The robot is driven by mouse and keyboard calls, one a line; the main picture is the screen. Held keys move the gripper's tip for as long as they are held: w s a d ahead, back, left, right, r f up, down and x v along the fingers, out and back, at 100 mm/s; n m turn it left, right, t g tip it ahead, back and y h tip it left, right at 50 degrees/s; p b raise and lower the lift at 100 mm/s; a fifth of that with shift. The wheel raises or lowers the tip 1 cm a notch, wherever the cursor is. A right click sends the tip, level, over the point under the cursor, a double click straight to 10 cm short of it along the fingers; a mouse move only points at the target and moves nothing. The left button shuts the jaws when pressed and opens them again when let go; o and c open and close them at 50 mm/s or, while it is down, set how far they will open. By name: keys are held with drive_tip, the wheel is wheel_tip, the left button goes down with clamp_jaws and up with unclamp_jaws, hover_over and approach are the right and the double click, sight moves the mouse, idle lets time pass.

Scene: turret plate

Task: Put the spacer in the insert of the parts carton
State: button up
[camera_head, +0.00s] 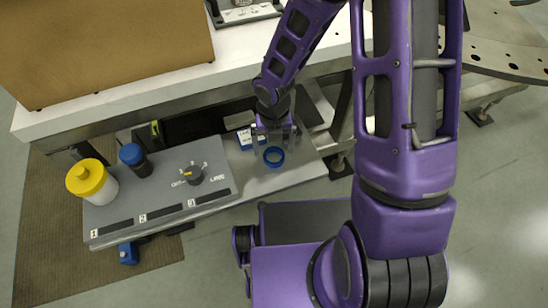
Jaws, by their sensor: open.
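A blue ring (273,165), which looks like the spacer, lies on the grey low shelf, below the workbench edge. My gripper (273,147) points down just above and behind the ring, its fingers apart on either side and nothing seen between them. From this view I cannot tell whether the fingertips touch the ring. A small blue and white box (245,139) stands just left of my gripper, partly hidden by it. It may be the parts carton; its insert cannot be made out.
A grey panel with a knob (194,175) and numbered slots lies left. A yellow-capped white jar (91,181) and a blue-capped dark bottle (134,159) stand on it. The white workbench (110,108) with a large brown box (105,45) overhangs behind. The shelf's right end looks clear.

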sight(274, 160)
drive_tip(key=shift+f+b, duration=0.35)
drive_tip(key=shift+f, duration=1.25)
drive_tip(key=shift+c, duration=0.3)
drive_tip(key=shift+r, duration=0.1)
drive_tip(key=c, duration=1.4)
